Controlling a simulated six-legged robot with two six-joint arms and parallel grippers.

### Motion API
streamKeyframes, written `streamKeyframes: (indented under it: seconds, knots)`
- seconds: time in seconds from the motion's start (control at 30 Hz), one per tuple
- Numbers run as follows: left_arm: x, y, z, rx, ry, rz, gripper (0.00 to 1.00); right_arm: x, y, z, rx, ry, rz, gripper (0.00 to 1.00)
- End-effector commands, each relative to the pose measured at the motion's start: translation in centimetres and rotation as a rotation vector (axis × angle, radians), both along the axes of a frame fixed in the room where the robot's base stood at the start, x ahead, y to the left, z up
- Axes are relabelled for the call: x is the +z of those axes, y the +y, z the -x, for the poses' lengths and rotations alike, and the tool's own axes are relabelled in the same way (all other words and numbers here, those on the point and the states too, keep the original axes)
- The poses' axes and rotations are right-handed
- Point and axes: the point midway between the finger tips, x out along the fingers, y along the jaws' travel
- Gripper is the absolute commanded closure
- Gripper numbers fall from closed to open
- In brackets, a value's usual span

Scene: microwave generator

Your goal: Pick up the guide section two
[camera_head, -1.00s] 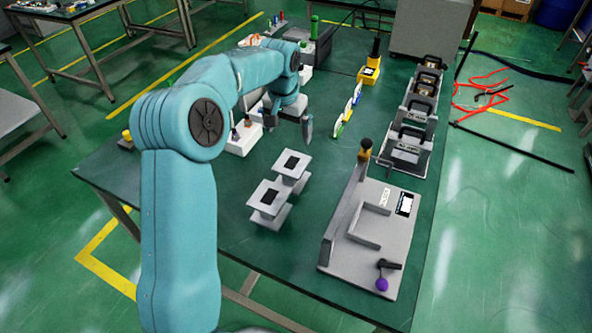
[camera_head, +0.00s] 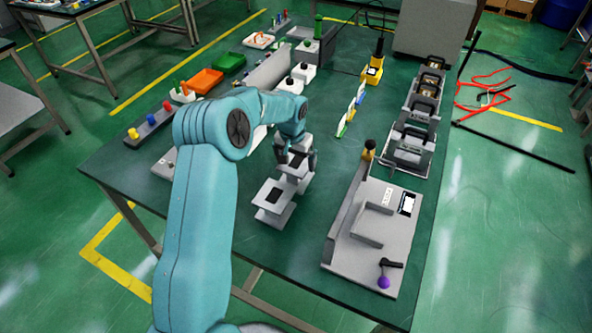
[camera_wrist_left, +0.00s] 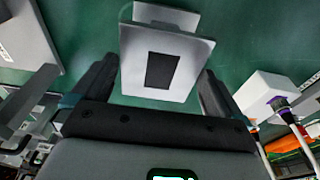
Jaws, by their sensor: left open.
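Two grey I-shaped sections with black labels stand on the green table in the head view. The near section (camera_head: 272,196) stands clear, its top plate and base in sight. The far section (camera_head: 298,180) is mostly hidden by my left gripper (camera_head: 297,163), which is open above and around it. I cannot read which one is guide section two. In the left wrist view a section (camera_wrist_left: 165,65) with a black label lies between the open fingers (camera_wrist_left: 157,88), with no clear contact. My right gripper is not in view.
A grey fixture (camera_head: 375,240) with an upright wall and a purple-knobbed lever stands at the right front. Grey frames (camera_head: 412,145) line the right edge. Thin coloured pieces (camera_head: 350,108) stand mid-table. Trays and bins (camera_head: 205,82) fill the left and back.

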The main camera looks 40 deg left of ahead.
Motion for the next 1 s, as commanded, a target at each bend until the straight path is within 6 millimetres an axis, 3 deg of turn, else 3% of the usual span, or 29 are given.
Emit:
streamKeyframes:
  seconds: [0.9, 0.93, 1.0]
  knots:
    - [-0.43, 0.03, 0.02, 0.0, -0.001, 0.0, 0.0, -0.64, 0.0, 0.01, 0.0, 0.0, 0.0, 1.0]
    - [-0.43, 0.03, 0.02, 0.0, -0.001, 0.0, 0.06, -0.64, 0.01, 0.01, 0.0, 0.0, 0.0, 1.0]
    - [-0.43, 0.03, 0.02, 0.0, 0.0, 0.0, 0.29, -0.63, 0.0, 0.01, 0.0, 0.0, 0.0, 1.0]
